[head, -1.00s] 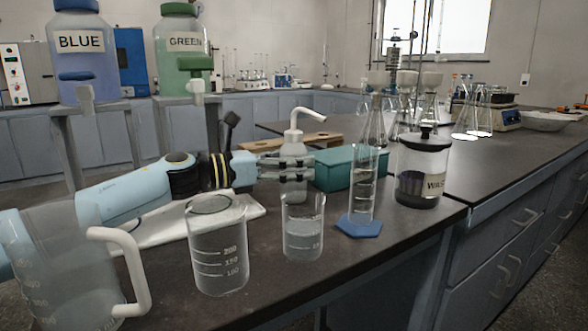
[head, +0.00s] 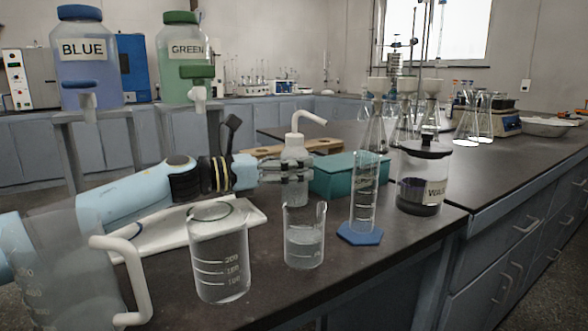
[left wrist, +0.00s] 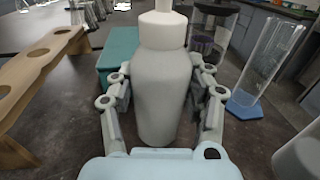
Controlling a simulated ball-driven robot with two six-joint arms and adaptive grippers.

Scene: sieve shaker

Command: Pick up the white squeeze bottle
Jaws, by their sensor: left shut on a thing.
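The white squeeze bottle (head: 295,146) stands upright on the dark bench in the head view, its bent spout pointing right. It fills the middle of the left wrist view (left wrist: 160,85). My left gripper (head: 288,171) comes in from the left and is shut on the bottle's body, with one finger on each side in the left wrist view (left wrist: 163,105). The bottle's base is partly hidden behind the beakers and gripper, so I cannot tell whether it touches the bench. My right gripper is not in view.
A beaker (head: 219,262), a smaller beaker (head: 304,245) and a large handled jug (head: 70,280) stand in front. A graduated cylinder (head: 363,205), a teal box (head: 345,176) and a waste jar (head: 424,170) stand right. A wooden rack (left wrist: 40,75) lies behind the bottle.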

